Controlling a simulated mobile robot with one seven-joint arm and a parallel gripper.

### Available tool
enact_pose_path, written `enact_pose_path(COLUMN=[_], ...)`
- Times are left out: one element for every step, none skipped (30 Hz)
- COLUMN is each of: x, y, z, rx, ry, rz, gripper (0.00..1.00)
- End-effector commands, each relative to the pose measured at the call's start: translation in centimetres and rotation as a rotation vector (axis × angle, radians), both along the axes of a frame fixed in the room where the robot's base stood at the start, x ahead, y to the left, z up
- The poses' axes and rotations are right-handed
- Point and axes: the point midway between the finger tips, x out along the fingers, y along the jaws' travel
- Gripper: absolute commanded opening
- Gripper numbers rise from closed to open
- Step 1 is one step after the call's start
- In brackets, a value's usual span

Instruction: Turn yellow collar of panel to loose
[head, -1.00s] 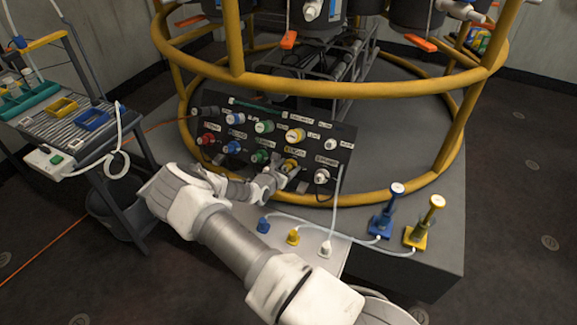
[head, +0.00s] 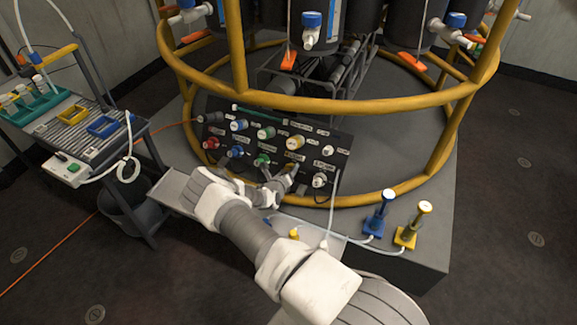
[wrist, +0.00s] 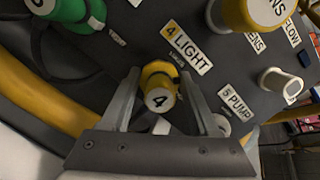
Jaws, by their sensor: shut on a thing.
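The dark panel (head: 225,157) stands tilted inside the yellow ring frame, with rows of coloured knobs. Its yellow collar (wrist: 159,73) has a white end marked 4 and sits beside a label reading "4 LIGHT" in the wrist view. My gripper (wrist: 159,80) has one finger on each side of this collar and is shut on it. In the head view my gripper (head: 285,181) reaches the lower right of the panel and hides most of the collar. The collar's exact turn angle cannot be told.
A green knob (wrist: 68,10) and a larger yellow knob (wrist: 245,12) flank the collar. A white fitting (wrist: 280,82) by "5 PUMP" lies to the right. Blue (head: 384,212) and yellow (head: 413,226) stands with tubing are on the platform. A side table (head: 88,140) stands left.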

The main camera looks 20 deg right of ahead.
Motion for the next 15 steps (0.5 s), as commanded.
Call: enact_pose_path(x=[-0.09, -0.07, -0.05, -0.06, -0.07, -0.09, -0.08, -0.07, -0.04, -0.02, -0.01, -0.02, -0.04, -0.05, -0.07], y=[-0.07, -0.05, -0.01, -0.02, -0.03, -0.03, -0.02, -0.02, 0.0, 0.02, 0.03, 0.03, 0.02, 0.02, 0.03], z=[0.33, 0.33, 0.33, 0.31, 0.29, 0.26, 0.25, 0.25, 0.26, 0.25, 0.24, 0.21, 0.17, 0.15, 0.11], rx=[-0.027, -0.044, -0.067, -0.083, -0.101, -0.124, -0.141, -0.157, -0.179, -0.195, -0.211, -0.231, -0.247, -0.261, -0.278], ry=[0.029, 0.046, 0.069, 0.087, 0.104, 0.127, 0.144, 0.16, 0.181, 0.198, 0.213, 0.234, 0.25, 0.264, 0.283], rz=[0.023, 0.038, 0.059, 0.074, 0.088, 0.109, 0.124, 0.139, 0.158, 0.173, 0.188, 0.204, 0.219, 0.231, 0.247], gripper=[0.06, 0.06, 0.06, 0.06, 0.06, 0.06, 0.06, 0.06, 0.06, 0.06, 0.06, 0.06, 0.06, 0.06, 0.06])
